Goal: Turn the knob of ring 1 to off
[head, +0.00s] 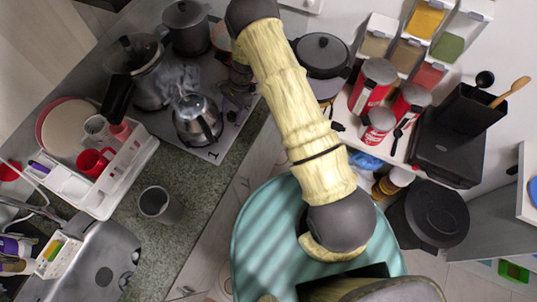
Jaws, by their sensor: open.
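A grey cooktop (161,126) lies along the counter at upper left. A small mark like a "1" (215,154) is at its near corner. A shiny steaming kettle (197,119) stands on the cooktop close to that mark. I cannot make out the ring 1 knob or its setting; it is too small or hidden. My arm crosses the middle of the picture and its far end leaves at the top edge. I cannot see my gripper in the head view.
A white dish rack (119,179) and a grey cup (159,204) stand nearer. Red cans (372,82) and spice dispensers (408,52) are at right.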

